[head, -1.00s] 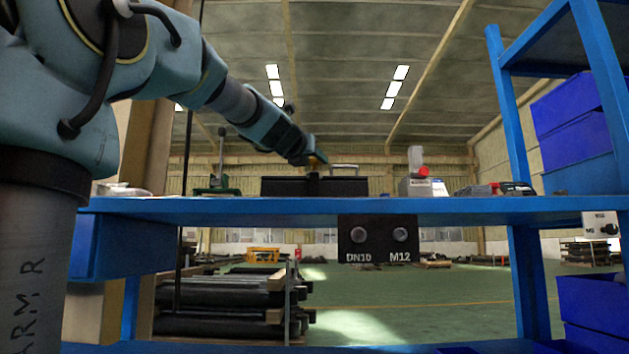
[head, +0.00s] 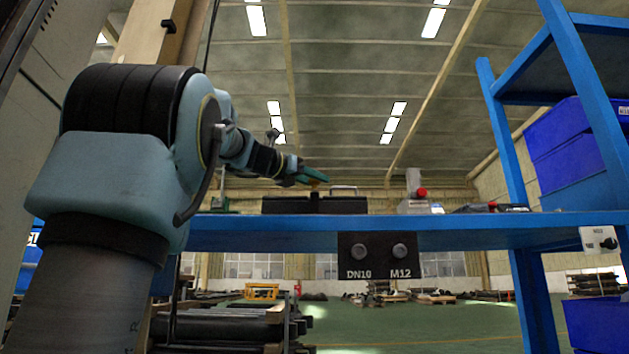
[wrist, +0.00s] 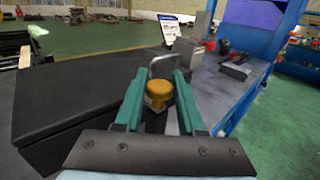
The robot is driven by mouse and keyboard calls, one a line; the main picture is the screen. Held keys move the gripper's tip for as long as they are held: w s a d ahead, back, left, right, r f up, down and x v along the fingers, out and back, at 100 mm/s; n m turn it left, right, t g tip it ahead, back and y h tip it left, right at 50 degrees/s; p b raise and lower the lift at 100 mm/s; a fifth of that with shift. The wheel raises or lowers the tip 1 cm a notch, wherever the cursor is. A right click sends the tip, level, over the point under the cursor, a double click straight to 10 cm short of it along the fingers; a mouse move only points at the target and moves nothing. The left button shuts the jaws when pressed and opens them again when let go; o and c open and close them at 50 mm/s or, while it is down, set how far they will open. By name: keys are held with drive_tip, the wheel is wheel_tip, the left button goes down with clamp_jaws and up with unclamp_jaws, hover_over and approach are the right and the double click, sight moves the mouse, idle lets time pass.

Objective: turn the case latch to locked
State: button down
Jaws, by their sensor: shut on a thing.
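The black case (head: 285,204) lies on the blue shelf, and its dark lid also fills the left of the wrist view (wrist: 75,95). In the head view my gripper (head: 317,178) reaches the case from the upper left. The latch's pointer or markings cannot be made out.
A metal handle (wrist: 163,62) stands up just beyond the knob. A grey device with a red knob (head: 416,192) and dark tools (head: 490,208) sit farther right on the blue shelf (head: 460,226). A black DN10/M12 panel (head: 379,256) hangs below its edge. Blue bins are at the right.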

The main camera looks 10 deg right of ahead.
drive_tip(key=shift+g, duration=0.3)
drive_tip(key=shift+d, duration=0.1)
drive_tip(key=c, duration=0.5)
unclamp_jaws()
drive_tip(key=p+v, duration=0.2)
drive_tip(key=v, duration=0.9)
drive_tip(key=shift+p, duration=0.35)
drive_tip(key=shift+w+f, duration=0.1)
drive_tip(key=shift+f, duration=0.05)
